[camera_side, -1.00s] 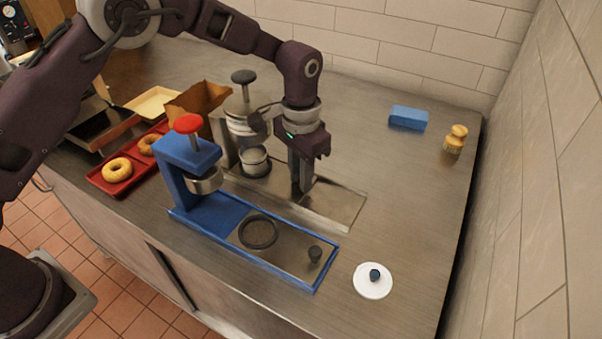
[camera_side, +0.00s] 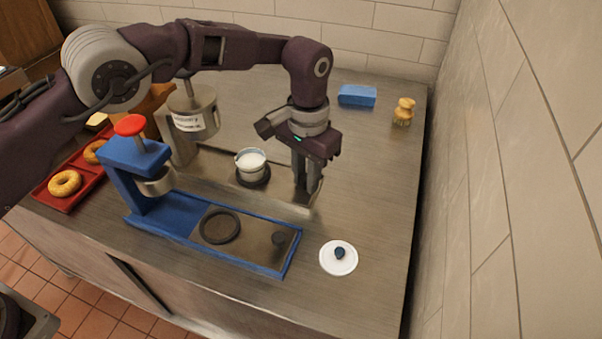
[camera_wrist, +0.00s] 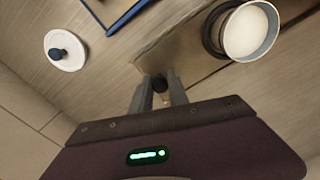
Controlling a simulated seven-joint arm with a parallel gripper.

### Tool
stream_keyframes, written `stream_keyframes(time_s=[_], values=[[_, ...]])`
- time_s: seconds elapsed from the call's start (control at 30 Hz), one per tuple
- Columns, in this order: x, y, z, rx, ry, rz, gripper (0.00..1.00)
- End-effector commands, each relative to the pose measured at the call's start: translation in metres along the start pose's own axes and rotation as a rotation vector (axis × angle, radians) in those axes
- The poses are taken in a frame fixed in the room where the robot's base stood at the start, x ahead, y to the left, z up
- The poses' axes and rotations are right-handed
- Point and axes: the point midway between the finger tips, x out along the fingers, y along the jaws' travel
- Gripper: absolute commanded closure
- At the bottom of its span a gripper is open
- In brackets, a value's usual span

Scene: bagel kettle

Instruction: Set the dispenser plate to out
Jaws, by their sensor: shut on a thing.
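The metal dispenser plate (camera_side: 277,186) lies along the rear dispenser's base, drawn out to the right of the grey dispenser (camera_side: 192,112). A small cup with white contents (camera_side: 251,163) stands in a dark ring on the plate, clear of the dispenser's outlet; the cup also shows in the wrist view (camera_wrist: 250,32). My gripper (camera_side: 306,198) points down at the plate's right end. In the wrist view its fingers (camera_wrist: 160,84) are shut on the plate's dark knob (camera_wrist: 160,86), which they partly hide.
A blue press with a red knob (camera_side: 130,125) and its own plate (camera_side: 255,245) stands in front. A white lid (camera_side: 338,260) lies right of it. A blue sponge (camera_side: 357,95) and a brush (camera_side: 403,112) lie behind. Bagels sit in a red tray (camera_side: 85,185).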

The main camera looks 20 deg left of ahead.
Motion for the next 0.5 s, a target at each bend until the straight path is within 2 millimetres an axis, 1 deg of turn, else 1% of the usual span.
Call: stream_keyframes(time_s=[0.03, 0.07, 0.13, 0.17, 0.4, 0.47, 0.5], values=[[-0.0021, 0.0062, -0.0028, 0.005, 0.014, 0.013, 1.00], [-0.0022, 0.0064, -0.0027, 0.005, 0.013, 0.013, 0.74], [-0.0020, 0.0060, -0.0025, 0.005, 0.012, 0.013, 0.60], [-0.0019, 0.0057, -0.0023, 0.005, 0.012, 0.012, 0.58], [-0.0012, 0.0040, -0.0015, 0.004, 0.008, 0.009, 0.58], [-0.0042, 0.0039, -0.0018, 0.004, 0.009, 0.009, 0.58], [-0.0093, 0.0039, -0.0021, 0.004, 0.010, 0.009, 0.58]])
